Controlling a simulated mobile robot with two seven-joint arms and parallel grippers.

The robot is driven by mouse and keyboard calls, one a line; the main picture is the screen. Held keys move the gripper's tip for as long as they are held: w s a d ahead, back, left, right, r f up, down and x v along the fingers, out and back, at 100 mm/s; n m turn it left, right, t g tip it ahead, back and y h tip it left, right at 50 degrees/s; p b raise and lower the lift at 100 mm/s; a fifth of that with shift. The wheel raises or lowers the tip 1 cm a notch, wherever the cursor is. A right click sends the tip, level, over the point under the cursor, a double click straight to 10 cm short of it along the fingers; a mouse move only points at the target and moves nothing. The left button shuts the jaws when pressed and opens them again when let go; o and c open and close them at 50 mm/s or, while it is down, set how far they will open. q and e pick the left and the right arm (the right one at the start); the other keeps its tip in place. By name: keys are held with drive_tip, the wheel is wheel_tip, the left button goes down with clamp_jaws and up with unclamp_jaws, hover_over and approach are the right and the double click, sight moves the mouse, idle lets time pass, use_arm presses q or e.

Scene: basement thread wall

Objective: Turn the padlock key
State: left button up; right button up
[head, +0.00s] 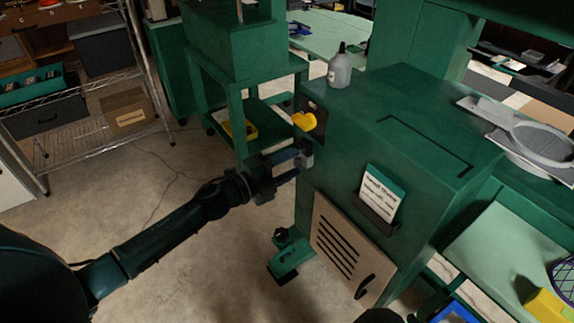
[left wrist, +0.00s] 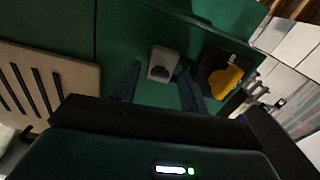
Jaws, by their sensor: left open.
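A small grey block that looks like the padlock (head: 307,148) is on the front face of the green cabinet (head: 335,160), near its left edge. It also shows in the left wrist view (left wrist: 162,64), with a dark spot on its lower part. I cannot make out a separate key. My left gripper (head: 298,155) is open and points at the block. In the left wrist view the block appears between the fingertips of the left gripper (left wrist: 158,82); I cannot tell whether they reach around it. My right gripper is not in view.
A yellow handle (head: 305,121) on a dark plate is just above the block, close to my left gripper. A bottle (head: 340,70) stands on the cabinet top. A sign (head: 382,194) and a slatted panel (head: 340,245) are on the front. The floor at left is open.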

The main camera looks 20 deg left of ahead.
use_arm(q)
drive_tip(key=shift+s+a+f, duration=0.1)
drive_tip(key=shift+s+a, duration=0.2)
drive_tip(key=shift+s, duration=0.05)
drive_tip(key=b+v, duration=0.1)
drive_tip(key=v, duration=1.1)
drive_tip(key=shift+s+a, duration=0.15)
